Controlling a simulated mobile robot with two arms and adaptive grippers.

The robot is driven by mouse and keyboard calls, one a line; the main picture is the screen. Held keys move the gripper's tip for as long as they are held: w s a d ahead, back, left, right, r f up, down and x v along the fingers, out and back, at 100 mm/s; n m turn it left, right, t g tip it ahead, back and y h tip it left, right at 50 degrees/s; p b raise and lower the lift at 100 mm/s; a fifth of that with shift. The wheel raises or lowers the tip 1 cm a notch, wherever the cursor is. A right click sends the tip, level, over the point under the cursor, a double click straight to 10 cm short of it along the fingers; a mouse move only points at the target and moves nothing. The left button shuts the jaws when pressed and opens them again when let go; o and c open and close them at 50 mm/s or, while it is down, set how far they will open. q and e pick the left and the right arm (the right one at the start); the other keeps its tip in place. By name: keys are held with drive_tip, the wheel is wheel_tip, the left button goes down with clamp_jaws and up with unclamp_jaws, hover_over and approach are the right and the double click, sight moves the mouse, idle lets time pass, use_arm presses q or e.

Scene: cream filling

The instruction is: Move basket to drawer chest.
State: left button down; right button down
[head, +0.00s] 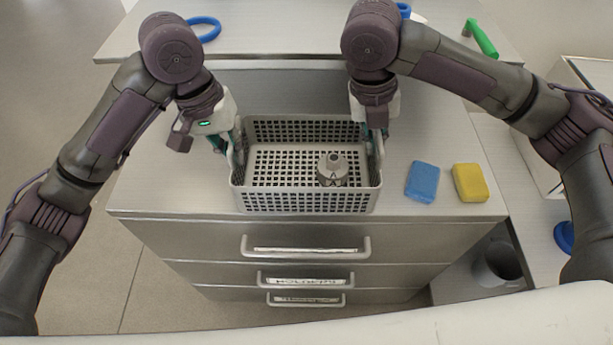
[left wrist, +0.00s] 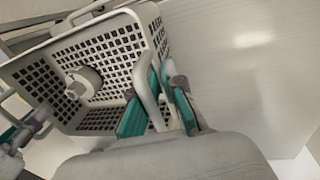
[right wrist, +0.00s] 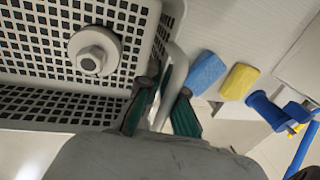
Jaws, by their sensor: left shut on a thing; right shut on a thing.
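A light grey perforated basket (head: 305,201) is at the top of the drawer chest (head: 210,228), near its front edge. I cannot tell whether its base touches the top. A grey round part with a nozzle (head: 332,170) lies inside, right of the middle. My left gripper (head: 230,148) is shut on the basket's left handle (left wrist: 150,90). My right gripper (head: 376,140) is shut on its right handle (right wrist: 167,85). The teal fingers straddle the handles in both wrist views. The chest has a stack of drawers with bar handles, all closed.
A blue sponge (head: 422,182) and a yellow sponge (head: 470,183) lie right of the basket. A raised shelf (head: 275,45) behind holds a blue ring (head: 205,29) and a green-handled tool (head: 481,38). A dark bin (head: 498,262) stands at lower right. The chest top left of the basket is clear.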

use_arm(q)
drive_tip(key=shift+w+r, duration=0.15)
drive_tip(key=shift+r, duration=0.1)
use_arm(e)
drive_tip(key=shift+d+f, duration=0.2)
drive_tip(key=shift+d, duration=0.1)
